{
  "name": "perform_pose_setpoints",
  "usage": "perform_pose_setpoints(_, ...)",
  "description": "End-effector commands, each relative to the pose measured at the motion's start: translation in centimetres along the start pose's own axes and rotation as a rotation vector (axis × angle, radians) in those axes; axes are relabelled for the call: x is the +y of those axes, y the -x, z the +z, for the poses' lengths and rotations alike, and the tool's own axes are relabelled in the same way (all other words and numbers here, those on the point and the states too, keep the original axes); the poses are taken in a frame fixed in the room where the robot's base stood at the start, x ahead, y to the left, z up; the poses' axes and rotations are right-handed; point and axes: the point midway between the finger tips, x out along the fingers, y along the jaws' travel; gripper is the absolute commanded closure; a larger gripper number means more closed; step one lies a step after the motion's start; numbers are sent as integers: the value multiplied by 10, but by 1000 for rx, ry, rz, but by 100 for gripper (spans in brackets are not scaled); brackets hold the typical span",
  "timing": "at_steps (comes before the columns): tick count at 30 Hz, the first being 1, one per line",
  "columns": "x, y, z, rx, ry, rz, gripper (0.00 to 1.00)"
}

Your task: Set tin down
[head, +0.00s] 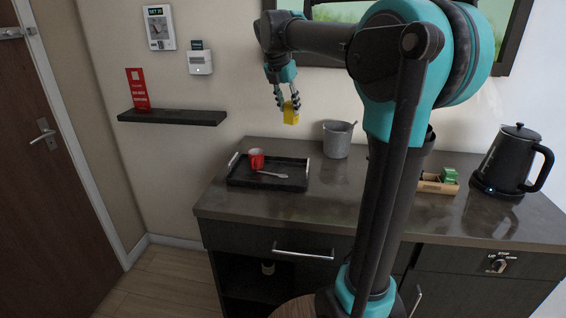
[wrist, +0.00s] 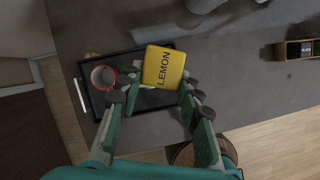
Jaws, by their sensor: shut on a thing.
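The tin is yellow and marked LEMON in the wrist view (wrist: 163,67); in the head view the tin (head: 291,113) hangs in the air above the counter. My gripper (head: 285,103) is shut on it, with the fingers on either side of it in the wrist view (wrist: 155,92). The black tray (head: 237,179) lies on the counter below, slightly left of the tin. A red mug (head: 256,159) and a spoon (head: 272,174) are on the tray. In the wrist view the tin hides part of the tray.
A grey ice bucket (head: 338,139) stands right of the tray. A wooden box with packets (head: 437,185) and a black kettle (head: 507,161) are further right on the counter (head: 330,205). A black shelf (head: 172,117) is on the wall at left. Bare counter lies in front of the bucket.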

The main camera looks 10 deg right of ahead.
Motion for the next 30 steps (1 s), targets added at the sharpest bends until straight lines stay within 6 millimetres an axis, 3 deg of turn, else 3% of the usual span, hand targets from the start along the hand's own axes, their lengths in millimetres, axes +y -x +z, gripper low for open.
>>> perform_pose_setpoints(15, 0, -113, -47, 0, 0, 0, 95)
perform_pose_setpoints(30, 0, -165, -68, 0, 0, 0, 95)
